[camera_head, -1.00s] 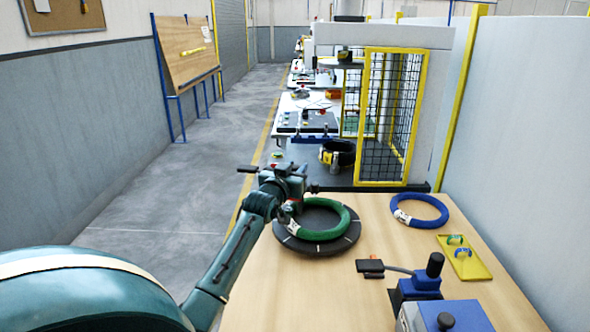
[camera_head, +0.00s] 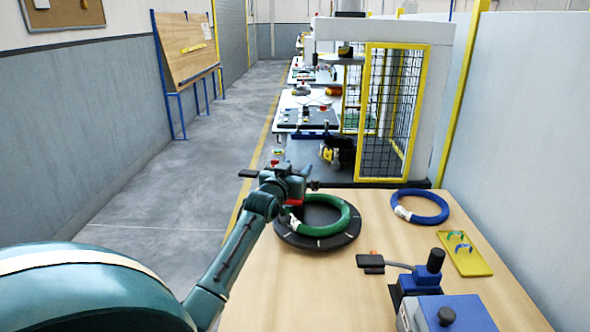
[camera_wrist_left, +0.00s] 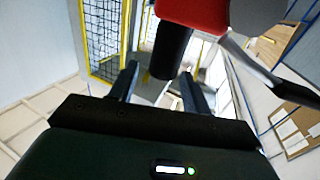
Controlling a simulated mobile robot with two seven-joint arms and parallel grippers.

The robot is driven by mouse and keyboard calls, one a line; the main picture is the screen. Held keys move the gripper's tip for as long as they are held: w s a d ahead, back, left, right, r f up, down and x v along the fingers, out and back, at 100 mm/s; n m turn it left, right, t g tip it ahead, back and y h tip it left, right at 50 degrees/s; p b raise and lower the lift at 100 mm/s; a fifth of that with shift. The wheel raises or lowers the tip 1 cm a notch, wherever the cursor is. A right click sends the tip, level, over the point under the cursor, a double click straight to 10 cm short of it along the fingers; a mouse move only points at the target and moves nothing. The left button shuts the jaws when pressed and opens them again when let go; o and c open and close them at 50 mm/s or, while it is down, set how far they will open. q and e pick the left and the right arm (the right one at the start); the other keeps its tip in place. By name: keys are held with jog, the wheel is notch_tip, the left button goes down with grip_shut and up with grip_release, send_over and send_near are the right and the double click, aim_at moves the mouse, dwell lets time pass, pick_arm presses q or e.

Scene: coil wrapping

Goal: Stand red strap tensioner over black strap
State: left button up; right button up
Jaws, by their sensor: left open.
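The red tensioner (camera_wrist_left: 192,14) with its black handle (camera_wrist_left: 170,50) shows close up at the top of the left wrist view. The handle's end appears between the fingers of my left gripper (camera_wrist_left: 158,88), which stand apart; I cannot tell whether they touch it. In the head view, my left gripper (camera_head: 297,178) is above the left rear of the green coil (camera_head: 325,224), with a small red part (camera_head: 295,202) just below it. The coil lies on a dark round plate (camera_head: 288,238). I cannot make out the black strap with certainty. My right gripper is not visible.
A blue coil (camera_head: 425,215) and a yellow tray (camera_head: 478,262) lie at the right of the wooden table (camera_head: 255,295). A blue-grey device (camera_head: 450,315) with a cabled black piece (camera_head: 370,262) stands in front. A yellow-framed mesh cage (camera_head: 390,115) stands behind. The table's front left is bare.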

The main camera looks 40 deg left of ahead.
pick_arm(q)
jog(key=shift+r, duration=0.2)
jog(key=v, duration=1.2)
jog(key=shift+r, duration=0.4)
